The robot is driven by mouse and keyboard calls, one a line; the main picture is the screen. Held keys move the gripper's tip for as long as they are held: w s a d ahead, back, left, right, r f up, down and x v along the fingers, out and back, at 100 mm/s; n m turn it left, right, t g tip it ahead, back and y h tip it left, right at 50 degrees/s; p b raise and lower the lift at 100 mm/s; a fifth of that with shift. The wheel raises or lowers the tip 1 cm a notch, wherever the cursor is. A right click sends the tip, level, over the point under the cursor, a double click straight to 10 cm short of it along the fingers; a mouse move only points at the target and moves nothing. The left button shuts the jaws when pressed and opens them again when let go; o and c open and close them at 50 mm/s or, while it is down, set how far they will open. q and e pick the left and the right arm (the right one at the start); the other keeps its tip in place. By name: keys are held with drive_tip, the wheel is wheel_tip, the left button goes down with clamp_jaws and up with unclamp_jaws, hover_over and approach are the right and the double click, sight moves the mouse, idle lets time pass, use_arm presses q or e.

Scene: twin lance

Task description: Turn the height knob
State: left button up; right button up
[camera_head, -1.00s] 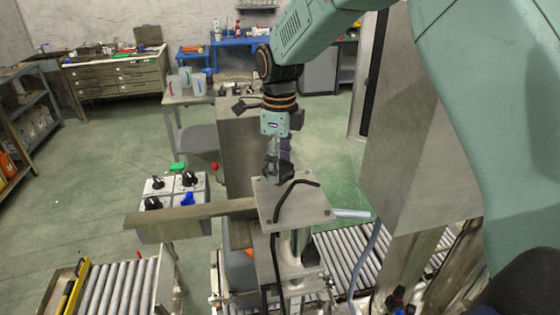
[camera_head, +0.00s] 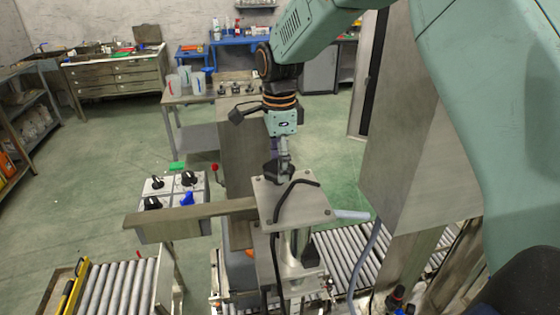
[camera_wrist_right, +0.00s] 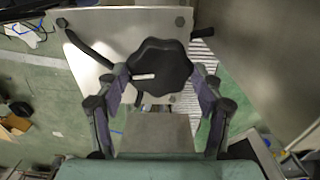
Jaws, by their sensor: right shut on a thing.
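The height knob is a black, lobed knob (camera_head: 272,171) at the back edge of the grey metal plate on top of the machine. In the right wrist view the knob (camera_wrist_right: 160,66) fills the space between the fingertips, with a white mark pointing left. My right gripper (camera_head: 283,160) reaches down to it from above. In the wrist view the right gripper's two fingers (camera_wrist_right: 160,88) stand on either side of the knob, shut on it. Finger contact is partly hidden in the head view. My left gripper is not in view.
A bent black rod (camera_head: 294,190) lies across the plate (camera_head: 312,206) close to the knob. A control box (camera_head: 172,190) with black knobs stands left. Roller conveyors (camera_head: 110,290) run below. A large grey metal cabinet (camera_head: 420,160) stands close on the right.

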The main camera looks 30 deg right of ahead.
drive_tip(key=n, duration=0.4)
drive_tip(key=shift+w+r+n, duration=0.15)
drive_tip(key=shift+n, duration=0.15)
drive_tip(key=n, duration=0.3)
drive_tip(key=shift+n, duration=0.4)
drive_tip(key=n, duration=1.2)
drive_tip(key=shift+n, duration=0.3)
drive_tip(key=n, duration=0.4)
drive_tip(key=shift+n, duration=0.3)
drive_tip(key=n, duration=0.3)
drive_tip(key=shift+a+n, duration=0.1)
drive_tip(key=shift+n, duration=0.2)
drive_tip(key=n, duration=0.4)
drive_tip(key=shift+n, duration=0.3)
drive_tip(key=n, duration=1.5)
drive_tip(key=shift+r, duration=0.1)
drive_tip(key=shift+n, duration=2.4)
